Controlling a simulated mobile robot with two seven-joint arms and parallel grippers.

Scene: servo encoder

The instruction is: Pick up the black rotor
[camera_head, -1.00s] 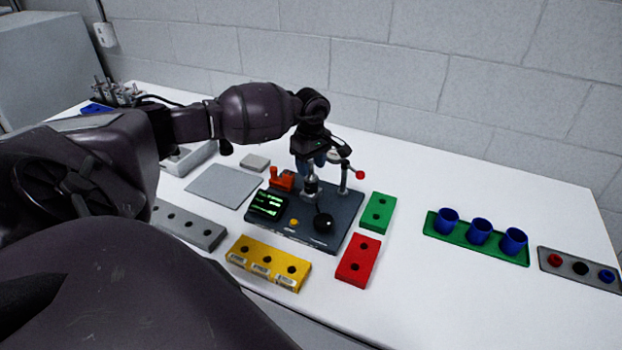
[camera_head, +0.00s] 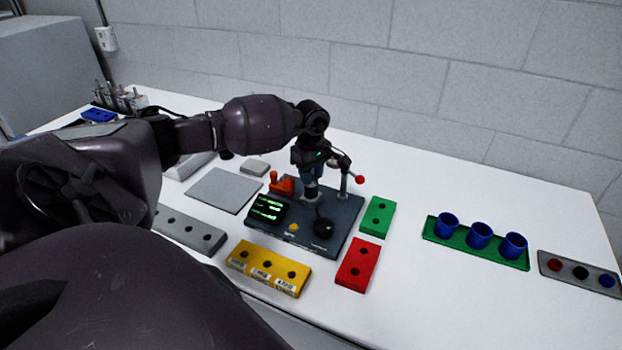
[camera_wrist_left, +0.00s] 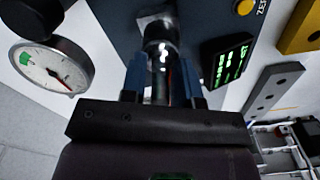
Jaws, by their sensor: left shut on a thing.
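My left gripper (camera_head: 311,184) is over the dark blue-grey test stand (camera_head: 345,222), fingers pointing down. In the left wrist view, its blue fingers (camera_wrist_left: 163,82) are shut on a shiny metallic cylindrical part (camera_wrist_left: 157,45), which is upright at the stand; whether it still touches the stand cannot be told. The part's upper end is hidden by the gripper, so whether it is the black rotor cannot be told. A round black piece (camera_head: 580,269) sits between a red and a blue one in a grey tray (camera_head: 548,260) at far right. My right gripper is not in view.
Yellow (camera_head: 268,266), red (camera_head: 356,264) and green (camera_head: 377,216) blocks lie close by. A green tray (camera_head: 432,237) holds blue cups (camera_head: 480,235).

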